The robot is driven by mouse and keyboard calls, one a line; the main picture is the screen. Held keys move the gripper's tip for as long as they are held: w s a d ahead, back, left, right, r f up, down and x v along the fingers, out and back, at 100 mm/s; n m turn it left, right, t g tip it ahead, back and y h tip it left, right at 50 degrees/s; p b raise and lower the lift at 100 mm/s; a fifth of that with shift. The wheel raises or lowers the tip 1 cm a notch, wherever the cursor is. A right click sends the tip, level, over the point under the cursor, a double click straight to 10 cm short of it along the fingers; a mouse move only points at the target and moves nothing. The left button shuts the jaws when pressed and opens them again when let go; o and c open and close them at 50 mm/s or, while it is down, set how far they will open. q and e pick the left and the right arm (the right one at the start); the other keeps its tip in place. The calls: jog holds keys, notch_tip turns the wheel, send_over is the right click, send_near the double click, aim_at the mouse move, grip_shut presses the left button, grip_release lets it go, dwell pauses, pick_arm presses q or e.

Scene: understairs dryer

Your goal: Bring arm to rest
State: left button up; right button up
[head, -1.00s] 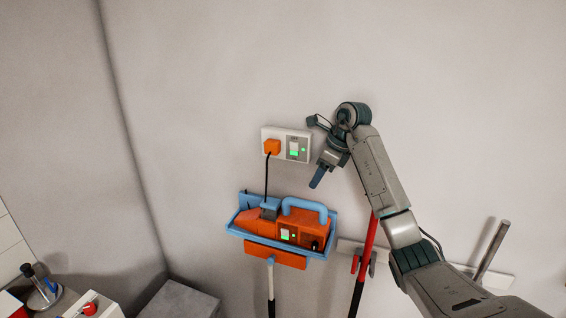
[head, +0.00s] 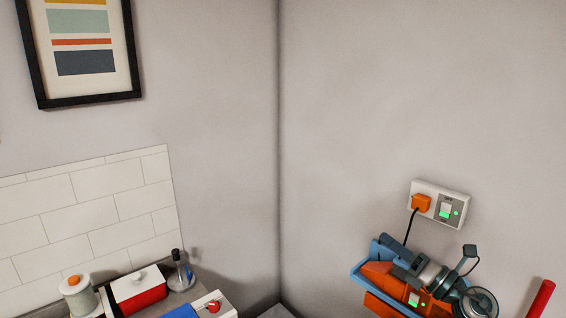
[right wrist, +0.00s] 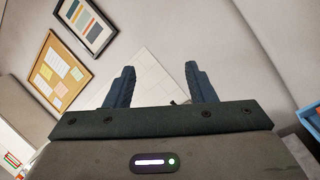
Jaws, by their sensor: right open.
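My right arm comes in at the lower right of the head view, its gripper (head: 388,242) in front of the orange and blue appliance on the wall holder. In the right wrist view the two blue fingers of this gripper (right wrist: 160,76) stand wide apart with nothing between them. The appliance (head: 378,302) is partly hidden behind my gripper and wrist; I cannot tell whether they touch. My left gripper is not in view.
A wall socket (head: 453,190) with an orange plug (head: 421,203) is above the appliance. A red pole (head: 541,298) stands at the right. A white canister (head: 77,296), a red box (head: 139,292) and other items stand at lower left. A framed picture (head: 84,52) hangs above.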

jog(key=s+d+f+m+h, duration=0.55)
jog(key=f+m+h, duration=0.35)
jog(key=m, duration=0.6)
jog(key=s+d+f+m+h, duration=0.6)
jog(key=m+h, duration=0.5)
jog(key=m, duration=0.4)
jog(key=s+a+f+m+g+y, duration=0.1)
jog(key=s+a+f+m+g, duration=0.15)
jog(key=s+f+g, duration=0.4)
jog(key=s+a+f+m+g+y, duration=0.1)
jog(key=s+a+f+m+y, duration=0.2)
jog(key=s, duration=0.7)
jog(key=s+a+f+m+g, duration=0.1)
jog(key=s+a+f+g, duration=0.25)
jog(key=s+f, duration=0.35)
notch_tip(320, 180, down, 34)
jog(key=s+d+g+b, duration=0.2)
jog(key=d+b, duration=0.1)
jog(key=b, duration=0.2)
jog(key=s+f+b, duration=0.2)
jog(key=s+f, duration=0.7)
jog(key=f, duration=0.3)
jog(key=s+d+f+g+b, duration=0.1)
jog(key=s+f+b, duration=0.1)
jog(key=s+f, duration=0.7)
notch_tip(320, 180, down, 3)
jog(key=shift+s+r+y, duration=0.1)
jog(key=shift+s+y, duration=0.15)
jog(key=shift+y, duration=0.05)
